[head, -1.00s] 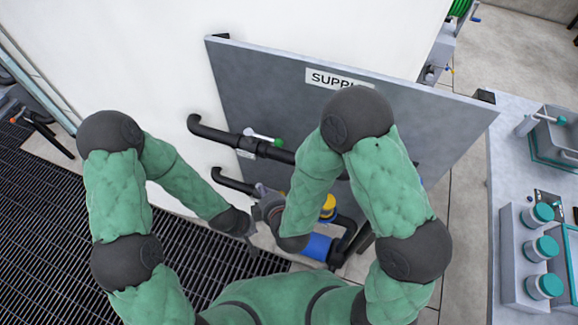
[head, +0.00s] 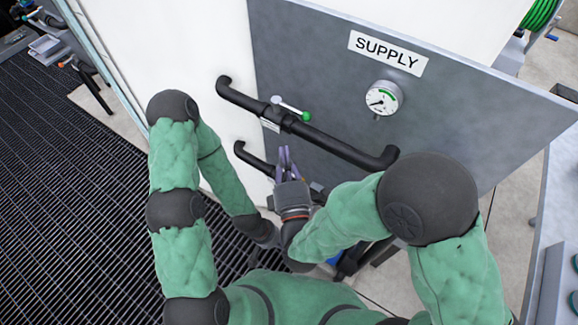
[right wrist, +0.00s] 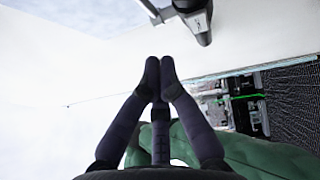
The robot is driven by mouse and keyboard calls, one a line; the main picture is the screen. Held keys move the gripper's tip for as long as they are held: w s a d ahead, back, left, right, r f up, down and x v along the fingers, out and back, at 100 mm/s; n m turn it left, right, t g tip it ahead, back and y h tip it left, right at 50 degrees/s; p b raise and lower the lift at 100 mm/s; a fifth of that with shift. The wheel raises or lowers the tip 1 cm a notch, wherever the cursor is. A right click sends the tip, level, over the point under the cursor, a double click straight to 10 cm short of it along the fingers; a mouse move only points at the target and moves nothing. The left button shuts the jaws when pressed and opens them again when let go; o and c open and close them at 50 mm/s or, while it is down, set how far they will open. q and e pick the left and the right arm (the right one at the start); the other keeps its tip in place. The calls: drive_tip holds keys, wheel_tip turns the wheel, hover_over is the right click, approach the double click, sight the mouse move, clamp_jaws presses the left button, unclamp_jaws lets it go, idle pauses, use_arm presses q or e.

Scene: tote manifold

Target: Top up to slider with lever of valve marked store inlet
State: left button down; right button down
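In the head view, a valve (head: 288,122) sits in the upper black pipe before the grey panel. Its white lever (head: 291,106) ends in a green knob and lies roughly along the pipe. A small white tag (head: 270,126) beside it is too small to read, so I cannot tell whether this is store inlet. I cannot make out a slider. My right gripper (head: 284,156) is just below this pipe, its fingers pointing up; in the right wrist view (right wrist: 160,66) its fingertips meet with nothing between them. My left gripper (head: 272,240) is lower, mostly hidden; its fingers cannot be made out.
The grey panel (head: 460,125) carries a SUPPLY sign (head: 388,53) and a round gauge (head: 383,98) with a green arc at the upper right. A lower black pipe (head: 253,160) runs behind my right gripper. A bench edge (head: 548,240) stands at the right.

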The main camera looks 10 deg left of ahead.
sight(291, 109)
drive_tip(key=w, duration=0.2)
drive_tip(key=w+r+b, duration=0.1)
drive_tip(key=w, duration=0.5)
drive_tip(key=shift+w+r, duration=0.1)
drive_tip(key=shift+r, duration=0.1)
drive_tip(key=shift+w+d+r+b, duration=0.15)
drive_tip(key=shift+w+d+b, duration=0.3)
drive_tip(key=shift+w, duration=0.05)
